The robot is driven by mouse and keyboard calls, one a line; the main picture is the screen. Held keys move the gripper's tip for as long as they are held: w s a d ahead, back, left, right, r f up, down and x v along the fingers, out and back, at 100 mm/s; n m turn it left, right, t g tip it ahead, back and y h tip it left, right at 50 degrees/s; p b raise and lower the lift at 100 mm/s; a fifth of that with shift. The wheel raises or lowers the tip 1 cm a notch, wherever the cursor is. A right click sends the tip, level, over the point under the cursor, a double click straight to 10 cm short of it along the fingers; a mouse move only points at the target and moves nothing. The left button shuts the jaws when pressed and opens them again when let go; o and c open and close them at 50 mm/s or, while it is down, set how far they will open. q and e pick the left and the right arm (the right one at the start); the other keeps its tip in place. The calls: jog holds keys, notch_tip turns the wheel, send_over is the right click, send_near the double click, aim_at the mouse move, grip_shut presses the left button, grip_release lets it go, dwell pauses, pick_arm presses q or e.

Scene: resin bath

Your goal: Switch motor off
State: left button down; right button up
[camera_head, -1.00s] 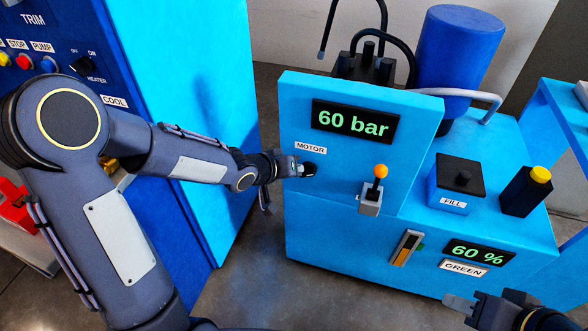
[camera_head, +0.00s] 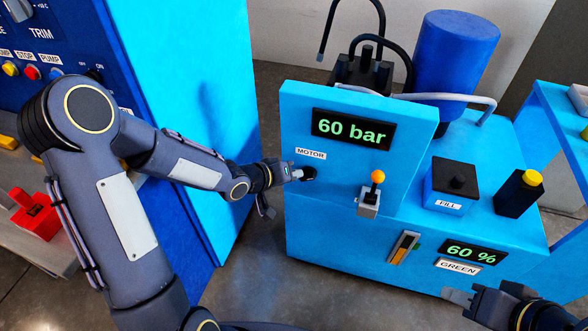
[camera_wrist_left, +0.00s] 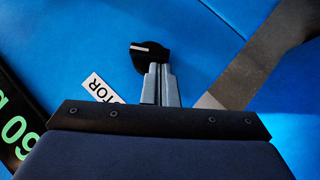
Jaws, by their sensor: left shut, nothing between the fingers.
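The motor knob (camera_head: 309,173) is a black rotary knob on the blue front panel, below the MOTOR label (camera_head: 311,154). It also shows in the left wrist view (camera_wrist_left: 146,53), with a white mark lying nearly level in that picture. My left gripper (camera_head: 294,174) is shut and empty, its tips right at the knob. In the left wrist view its two fingers (camera_wrist_left: 160,72) overlap the knob's near edge; I cannot tell whether they touch it. My right gripper (camera_head: 458,297) is low at the right, and its opening is unclear.
The pressure display (camera_head: 352,128) reads 60 bar. An orange-tipped lever (camera_head: 376,178) stands right of the knob. A FILL box (camera_head: 455,186), a yellow-buttoned block (camera_head: 520,193) and a 60 % display (camera_head: 470,252) are further right. A blue cabinet (camera_head: 215,80) stands close behind my left arm.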

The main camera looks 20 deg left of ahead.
pick_arm(q)
jog(key=shift+a+f+n+t+h+p, duration=0.1)
jog(key=shift+f+n+t+h+p, duration=0.25)
jog(key=shift+f+n+h+p, duration=0.65)
jog(key=shift+a+f+n+t+h+p, duration=0.1)
jog(key=shift+f+n+t+h+p, duration=0.25)
jog(key=shift+f+n+h+p, duration=0.6)
jog(key=shift+r+m+h, duration=0.25)
jog(key=shift+r+m, duration=0.15)
jog(key=shift+m, duration=0.05)
jog(key=v, duration=0.8)
jog(key=shift+p, duration=0.4)
jog(key=shift+w, duration=0.1)
